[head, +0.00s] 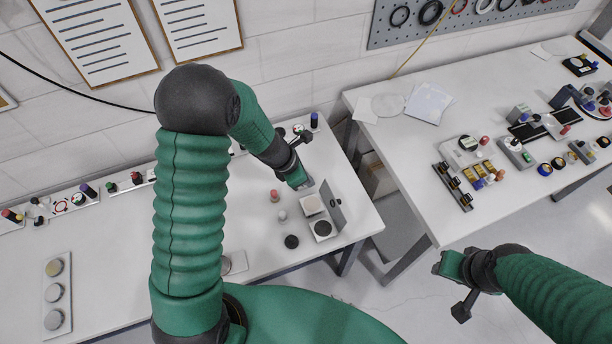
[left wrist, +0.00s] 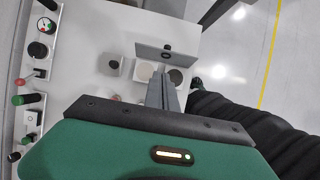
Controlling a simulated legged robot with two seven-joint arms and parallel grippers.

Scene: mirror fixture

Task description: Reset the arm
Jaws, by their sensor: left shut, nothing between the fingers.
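The mirror fixture is a low grey unit with an upright grey plate (head: 334,208) and two blocks with round faces beside it, one pale (head: 311,204) and one darker (head: 323,229). In the left wrist view the plate (left wrist: 167,54) stands beyond the pale disc (left wrist: 144,71) and the dark disc (left wrist: 176,77). My left gripper (head: 303,184) is shut and empty, above the table near the fixture's far end. In the left wrist view its fingers (left wrist: 162,90) are together and partly overlap the fixture. My right gripper (head: 452,282) hangs over the floor at the right; its fingers are unclear.
The left white table (head: 365,217) holds a dark disc (head: 291,241), small knobs and a row of switches along the wall. A second table (head: 425,150) at the right carries several devices. Open floor (head: 400,305) lies between my arms.

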